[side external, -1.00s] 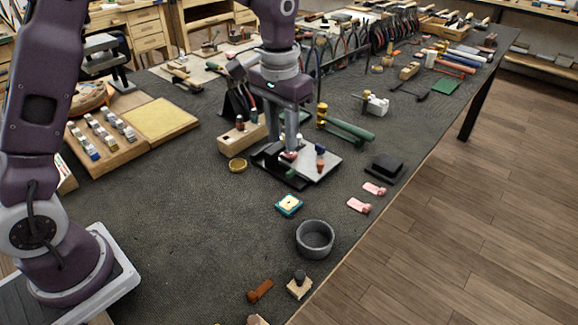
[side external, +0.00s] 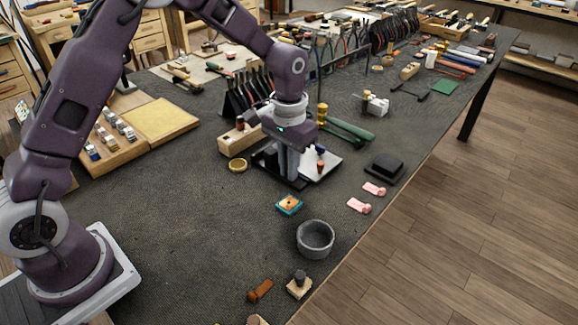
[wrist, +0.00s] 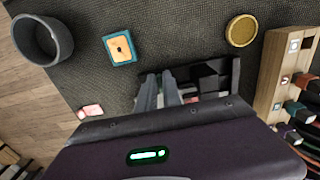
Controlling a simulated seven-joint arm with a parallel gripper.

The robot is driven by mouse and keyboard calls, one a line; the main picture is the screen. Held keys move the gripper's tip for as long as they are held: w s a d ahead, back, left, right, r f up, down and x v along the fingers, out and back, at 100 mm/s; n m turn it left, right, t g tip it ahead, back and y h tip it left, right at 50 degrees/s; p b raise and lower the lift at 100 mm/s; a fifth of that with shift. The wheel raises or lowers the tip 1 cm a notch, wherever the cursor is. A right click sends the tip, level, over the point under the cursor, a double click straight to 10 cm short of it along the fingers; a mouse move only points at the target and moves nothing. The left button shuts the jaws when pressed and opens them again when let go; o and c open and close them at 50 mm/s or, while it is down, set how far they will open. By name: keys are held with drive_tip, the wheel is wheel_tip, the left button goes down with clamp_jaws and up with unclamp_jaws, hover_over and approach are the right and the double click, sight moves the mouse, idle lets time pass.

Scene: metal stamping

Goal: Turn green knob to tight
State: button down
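The stamping fixture, a black base with a light metal plate (side external: 326,166), stands mid-bench in the side view. Small orange-red and blue pieces (side external: 320,166) stand on the plate. My gripper (side external: 287,178) points down at the fixture's near left side, its fingertips low by the base. In the wrist view, the two grey fingers (wrist: 160,92) are close together with a narrow gap, over the black part of the fixture (wrist: 215,75). I cannot make out the green knob; the fingers or gripper body may hide it. Whether anything is between the fingers cannot be told.
A teal square piece with an orange top (side external: 289,204), a grey bowl (side external: 315,239) and a brass disc (side external: 238,165) lie nearby. A wooden tool block (side external: 238,142) stands close on the left. Pink pieces (side external: 359,205) lie right. The mat front left is clear.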

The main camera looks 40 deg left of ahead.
idle(0.4)
drive_tip(key=m, duration=0.4)
drive_tip(key=shift+a+m, duration=0.15)
drive_tip(key=shift+m, duration=0.15)
drive_tip(key=m, duration=0.4)
drive_tip(key=shift+w+a+m, duration=0.1)
drive_tip(key=shift+w+m, duration=0.05)
drive_tip(key=shift+m, duration=0.15)
drive_tip(key=m, duration=0.4)
drive_tip(key=shift+w+a+m, duration=0.1)
drive_tip(key=shift+m, duration=0.2)
drive_tip(key=shift+w+m, duration=0.1)
drive_tip(key=shift+m, duration=2)
drive_tip(key=c, duration=1.5)
unclamp_jaws()
